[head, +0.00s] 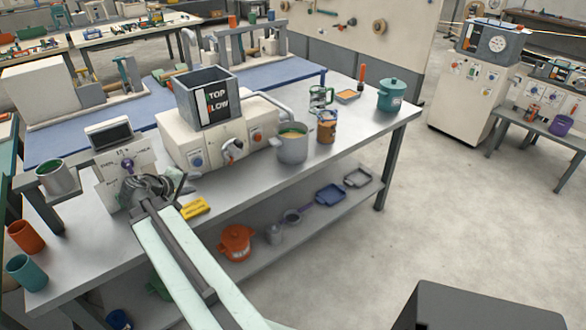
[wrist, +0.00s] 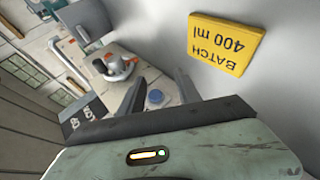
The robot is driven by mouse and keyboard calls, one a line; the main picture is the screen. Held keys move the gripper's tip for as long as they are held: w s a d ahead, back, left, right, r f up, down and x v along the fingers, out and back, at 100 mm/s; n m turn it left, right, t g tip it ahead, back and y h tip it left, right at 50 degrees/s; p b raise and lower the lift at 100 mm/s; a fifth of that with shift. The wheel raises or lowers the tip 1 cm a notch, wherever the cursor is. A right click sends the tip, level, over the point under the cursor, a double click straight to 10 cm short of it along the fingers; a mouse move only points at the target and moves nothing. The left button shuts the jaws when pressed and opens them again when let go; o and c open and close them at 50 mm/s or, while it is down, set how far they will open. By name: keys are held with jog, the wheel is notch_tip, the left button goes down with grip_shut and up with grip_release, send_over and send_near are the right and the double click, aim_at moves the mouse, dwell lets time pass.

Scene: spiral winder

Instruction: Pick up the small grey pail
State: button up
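A grey pail-like pot (head: 292,146) with greenish-orange contents stands upright on the bench, at the right front of the cream machine. A second grey pot (head: 57,178), green inside, sits on a small raised stand at the left. A smaller grey vessel (head: 274,235) is on the lower shelf. I cannot tell for certain which is the small grey pail. My gripper (head: 155,188) is over the bench's front left, well left of the first pot. In the wrist view my gripper (wrist: 158,84) is open, its two dark fingers apart with nothing between them.
A yellow "BATCH 400 ml" block (head: 195,208) lies right of my gripper. The cream machine (head: 205,145) with its grey hopper (head: 207,98) stands behind. A brown cup (head: 327,127) and teal pot (head: 392,95) stand farther right. The floor (head: 430,210) right of the bench is clear.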

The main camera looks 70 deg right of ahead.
aim_at(274, 145)
jog(key=s+d+h+b, duration=0.1)
jog(key=s+d+b, duration=0.1)
jog(key=s+d, duration=0.1)
jog(key=s+d+f+g+h+b, duration=0.1)
jog(key=s+d+b, duration=0.1)
jog(key=d, duration=0.4)
jog(key=s+d+f+g+h+b, duration=0.1)
jog(key=s+d+h+b, duration=0.1)
jog(key=s+d, duration=0.2)
jog(key=shift+s+d, duration=0.35)
jog(key=shift+d, duration=0.15)
jog(key=s+d+b, duration=0.1)
jog(key=s+d, duration=0.1)
jog(key=s+d+r+h+b, duration=0.1)
jog(key=s, duration=0.1)
jog(key=s+d+r+n+g+h+b, duration=0.1)
jog(key=s+d, duration=0.1)
jog(key=shift+d+r, duration=0.1)
jog(key=shift+d, duration=0.2)
jog(key=shift+d+r, duration=0.1)
jog(key=shift+r, duration=0.1)
jog(key=d, duration=0.2)
jog(key=s+d, duration=0.1)
jog(key=d, duration=0.4)
jog(key=shift+s+d, duration=0.3)
jog(key=shift+d, duration=0.05)
grip_shut()
jog(key=shift+a, duration=0.1)
